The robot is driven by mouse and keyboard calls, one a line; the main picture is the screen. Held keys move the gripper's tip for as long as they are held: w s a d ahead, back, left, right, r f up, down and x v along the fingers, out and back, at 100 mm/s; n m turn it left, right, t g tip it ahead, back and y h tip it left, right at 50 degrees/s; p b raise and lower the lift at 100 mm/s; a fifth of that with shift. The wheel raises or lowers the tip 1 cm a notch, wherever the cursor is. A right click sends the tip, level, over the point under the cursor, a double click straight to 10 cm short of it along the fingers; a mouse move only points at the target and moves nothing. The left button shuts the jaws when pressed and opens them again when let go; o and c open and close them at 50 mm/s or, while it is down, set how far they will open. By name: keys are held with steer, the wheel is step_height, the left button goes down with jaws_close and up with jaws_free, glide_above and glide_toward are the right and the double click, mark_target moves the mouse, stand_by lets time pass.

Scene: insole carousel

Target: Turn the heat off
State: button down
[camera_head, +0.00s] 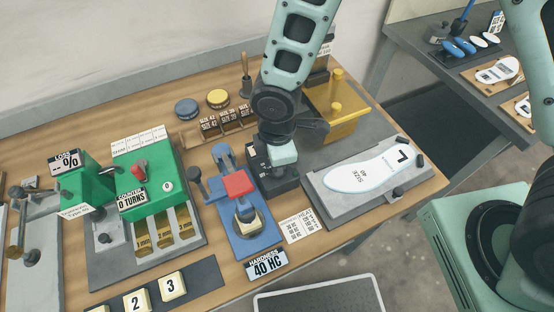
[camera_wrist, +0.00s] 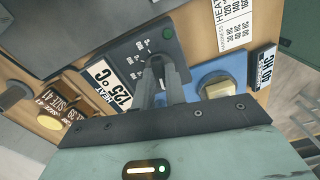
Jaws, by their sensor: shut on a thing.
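The heat unit (camera_head: 277,184) is a dark box in the middle of the bench. In the wrist view its dark panel (camera_wrist: 136,58) carries a display (camera_wrist: 110,86) reading HEAT 125 °C. A small green light or dot (camera_wrist: 167,33) shows on the panel. My gripper (camera_wrist: 162,68) reaches down to the panel, its fingers close together and shut on the heat control there. The control itself is mostly hidden between the fingers. In the head view my gripper (camera_head: 283,154) is over the heat unit, and its fingertips are hidden.
Left of the heat unit stands a blue hardness device (camera_head: 233,216) with a red top and a 40 HC label (camera_head: 265,264). A green counter (camera_head: 148,178) is farther left. A yellow box (camera_head: 335,122) stands behind, and a white insole (camera_head: 370,171) lies on the right.

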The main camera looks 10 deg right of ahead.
steer(key=shift+r, duration=0.1)
stand_by(0.4)
steer(key=c, duration=1.4)
jaws_free()
steer(key=shift+c, duration=0.2)
step_height(320, 180, up, 17)
steer(key=shift+r, duration=0.2)
steer(key=s+d+m+b, duration=0.2)
steer(key=s+d+m, duration=0.6)
steer(key=s+m, duration=0.3)
steer(key=shift+s+r+m+y, duration=0.3)
steer(key=shift+r, duration=0.1)
